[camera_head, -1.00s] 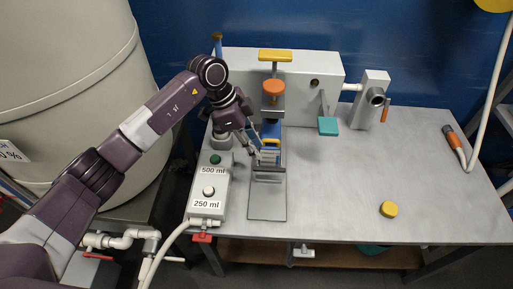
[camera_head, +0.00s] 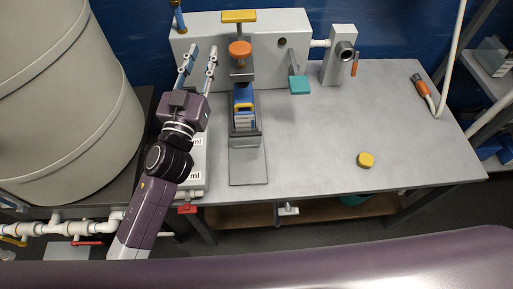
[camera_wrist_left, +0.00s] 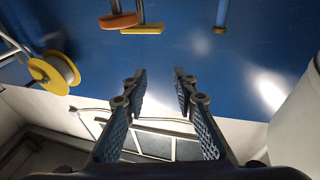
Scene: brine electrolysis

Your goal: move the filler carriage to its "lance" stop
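What looks like the filler carriage (camera_head: 244,121), a grey holder with blue and yellow parts and a crossbar at its front, sits on a grey track plate (camera_head: 248,172) below an orange knob (camera_head: 239,48). No "lance" label is readable. My left gripper (camera_head: 201,57) is open and empty, up and to the left of the carriage, with its fingers pointing to the back. In the left wrist view its two fingers (camera_wrist_left: 158,85) are spread with nothing between them. The carriage cannot be made out in that view. My right gripper is not in view.
A button box (camera_head: 195,180) is partly hidden under my left arm. A yellow-topped press handle (camera_head: 239,16), a teal pad (camera_head: 299,85) and a grey pipe fitting (camera_head: 338,58) stand at the back.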

